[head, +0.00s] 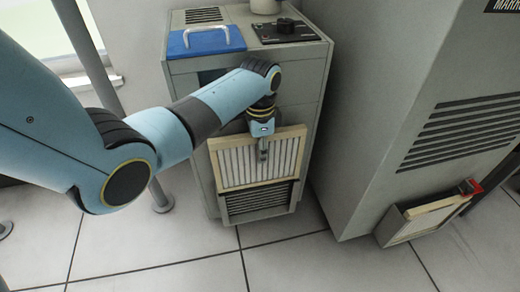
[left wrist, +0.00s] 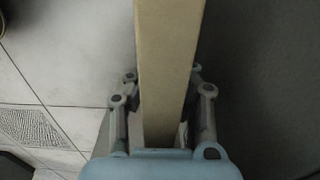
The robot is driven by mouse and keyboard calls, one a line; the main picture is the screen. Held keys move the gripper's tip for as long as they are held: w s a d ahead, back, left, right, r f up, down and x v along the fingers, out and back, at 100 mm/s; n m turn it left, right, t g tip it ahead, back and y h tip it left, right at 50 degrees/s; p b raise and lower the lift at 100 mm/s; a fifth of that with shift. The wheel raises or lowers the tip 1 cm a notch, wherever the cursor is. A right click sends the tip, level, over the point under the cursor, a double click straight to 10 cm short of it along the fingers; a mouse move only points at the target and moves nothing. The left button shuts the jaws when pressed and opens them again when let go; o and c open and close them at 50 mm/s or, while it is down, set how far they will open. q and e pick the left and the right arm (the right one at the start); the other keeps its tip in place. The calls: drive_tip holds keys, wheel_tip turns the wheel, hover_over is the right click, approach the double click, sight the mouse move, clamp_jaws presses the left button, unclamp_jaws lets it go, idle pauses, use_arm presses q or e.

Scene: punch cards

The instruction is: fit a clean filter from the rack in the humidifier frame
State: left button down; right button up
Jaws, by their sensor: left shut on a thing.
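A filter (head: 234,167) with a cream frame and pale pleats stands upright against the front of the grey humidifier cabinet (head: 300,110). My left gripper (head: 263,156) is shut on the filter's top edge, near its middle. In the left wrist view the filter's cream edge (left wrist: 168,50) runs between the two fingers of the gripper (left wrist: 165,90). I cannot tell whether the filter sits inside the humidifier frame or just in front of it; the frame's opening is hidden behind the filter and my arm. My right gripper is not in view.
A tilted grey holder (head: 388,225) with another cream-edged panel (head: 430,216) and a red part (head: 470,187) stands low beside the large grey cabinet (head: 400,110). A blue lid (head: 205,42) with a white handle lies on the humidifier. Floor in front is clear.

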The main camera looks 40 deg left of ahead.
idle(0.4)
use_arm(q)
drive_tip(key=shift+p, duration=0.35)
idle(0.6)
drive_tip(key=shift+p, duration=0.35)
idle(0.8)
drive_tip(key=shift+f, duration=0.15)
drive_tip(key=shift+f+b, duration=0.35)
drive_tip(key=shift+f, duration=1.1)
